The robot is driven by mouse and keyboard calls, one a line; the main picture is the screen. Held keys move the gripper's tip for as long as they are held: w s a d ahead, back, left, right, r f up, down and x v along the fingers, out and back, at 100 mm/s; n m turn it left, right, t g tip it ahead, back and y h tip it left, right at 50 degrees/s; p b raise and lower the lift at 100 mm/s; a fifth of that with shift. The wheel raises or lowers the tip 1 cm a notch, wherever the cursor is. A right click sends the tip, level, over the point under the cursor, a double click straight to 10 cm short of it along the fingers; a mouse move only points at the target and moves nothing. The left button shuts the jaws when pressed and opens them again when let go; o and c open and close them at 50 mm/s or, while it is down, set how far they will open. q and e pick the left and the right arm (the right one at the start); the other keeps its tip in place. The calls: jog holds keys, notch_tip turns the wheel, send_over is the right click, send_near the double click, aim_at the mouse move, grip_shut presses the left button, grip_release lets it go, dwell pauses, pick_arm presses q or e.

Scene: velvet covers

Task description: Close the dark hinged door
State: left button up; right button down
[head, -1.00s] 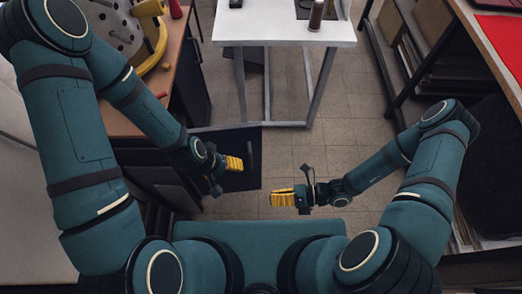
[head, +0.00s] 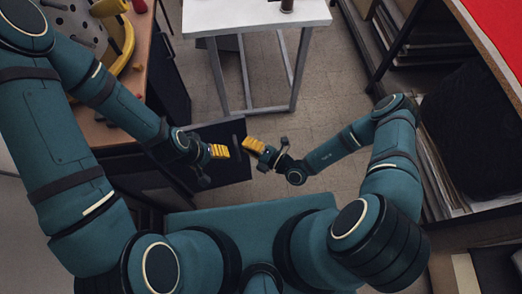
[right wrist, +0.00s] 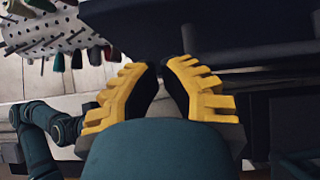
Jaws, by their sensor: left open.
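The dark hinged door (head: 228,170) stands open in the head view, swung out from the low cabinet under the workbench on the left. A slim upright handle (head: 236,132) shows near its free right end. My right gripper (head: 254,146) is just right of this end; I cannot tell whether it touches. In the right wrist view its two yellow fingers (right wrist: 160,68) are apart with nothing held between them, and a dark panel spans the top right. My left gripper (head: 219,151) is open and empty, in front of or over the door as seen from above.
A wooden workbench (head: 122,134) with a pegboard and yellow tool is on the left. A white table (head: 240,22) stands ahead. Shelving with dark stacked sheets and a red-topped bench (head: 495,25) line the right. Tiled floor (head: 330,110) between them is clear.

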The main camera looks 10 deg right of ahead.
aim_at(237, 130)
jog(key=shift+w+a, duration=0.15)
jog(key=shift+w, duration=0.9)
jog(key=shift+w+a, duration=0.1)
jog(key=shift+w, duration=0.9)
jog(key=shift+b, duration=0.3)
